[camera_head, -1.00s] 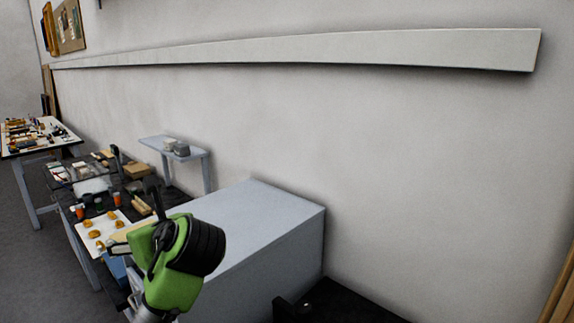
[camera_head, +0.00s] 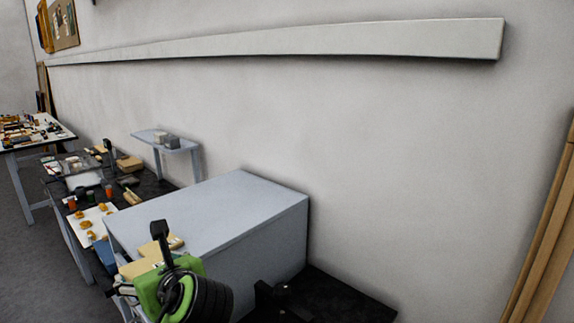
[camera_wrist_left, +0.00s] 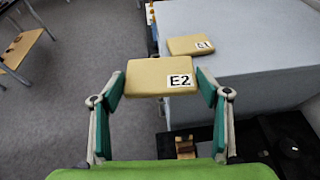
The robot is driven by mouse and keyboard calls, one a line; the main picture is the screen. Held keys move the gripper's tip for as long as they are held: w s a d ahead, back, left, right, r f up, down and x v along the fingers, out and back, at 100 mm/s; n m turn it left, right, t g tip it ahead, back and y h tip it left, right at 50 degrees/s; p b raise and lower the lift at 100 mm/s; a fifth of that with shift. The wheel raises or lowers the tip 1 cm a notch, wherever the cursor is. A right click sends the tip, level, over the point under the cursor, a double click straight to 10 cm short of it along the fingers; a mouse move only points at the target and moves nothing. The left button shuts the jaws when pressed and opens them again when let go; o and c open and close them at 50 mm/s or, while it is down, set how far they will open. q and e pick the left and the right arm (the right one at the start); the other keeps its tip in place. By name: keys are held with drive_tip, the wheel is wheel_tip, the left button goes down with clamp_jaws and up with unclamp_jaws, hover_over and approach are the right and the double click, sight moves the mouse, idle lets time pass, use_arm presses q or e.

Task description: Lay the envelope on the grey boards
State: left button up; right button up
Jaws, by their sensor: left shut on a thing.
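My left gripper (camera_wrist_left: 162,84) is shut on a tan, padded-looking envelope marked E2 (camera_wrist_left: 153,76), held by its two sides between the fingers. In the head view the green left gripper (camera_head: 160,262) is at the lower middle, beside the near left side of a large grey box (camera_head: 215,210), with the held envelope (camera_head: 138,268) partly hidden by it. A second tan envelope (camera_wrist_left: 190,45), with a label I cannot read surely, lies on the box top. I cannot tell which things are the grey boards. My right gripper is not in view.
A black surface (camera_head: 340,295) with dark fittings lies right of the box. A dark bench with a white tray (camera_head: 92,220), jars and tools is at left. A small wall shelf (camera_head: 165,141) holds grey blocks. Most of the box top is clear.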

use_arm(q)
drive_tip(key=s+d+f+m+t+h+b, duration=0.2)
drive_tip(key=s+d+f+b, duration=0.3)
drive_tip(key=s+f, duration=0.9)
drive_tip(key=s+d, duration=0.1)
drive_tip(key=d, duration=0.2)
drive_tip(key=shift+f+m+h, duration=0.3)
drive_tip(key=shift+m, duration=0.1)
drive_tip(key=shift+f, duration=0.1)
drive_tip(key=shift+d+r, duration=0.1)
drive_tip(key=shift+r, duration=0.1)
drive_tip(key=shift+f, duration=0.2)
